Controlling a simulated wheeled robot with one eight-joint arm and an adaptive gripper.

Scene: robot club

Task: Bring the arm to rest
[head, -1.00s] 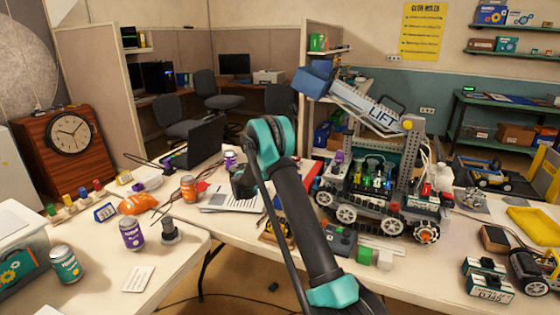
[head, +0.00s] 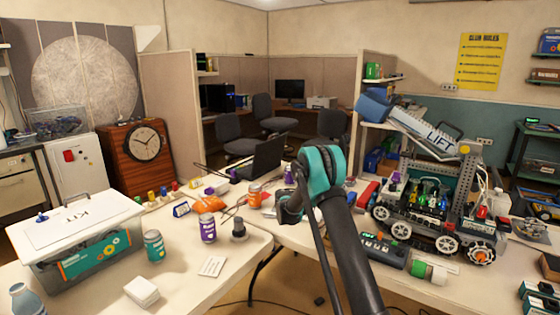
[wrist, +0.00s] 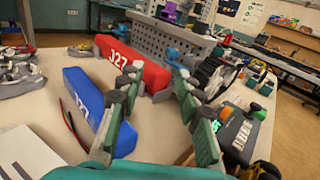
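My arm (head: 350,250) rises from the lower edge of the head view and bends at a teal joint (head: 322,170). My gripper (head: 290,207) hangs dark and small beyond that bend, over the table, its fingers unclear there. In the wrist view my gripper (wrist: 155,88) is open, with green-padded fingers apart and nothing held between them. I cannot tell whether the fingers touch either block.
A wheeled robot marked LIFT (head: 425,205) stands right of my arm. A black control box (head: 383,250) lies before it. Left are a purple can (head: 208,228), an orange can (head: 254,194), a teal can (head: 154,246) and a lidded KIT box (head: 85,258). A laptop (head: 262,158) stands behind.

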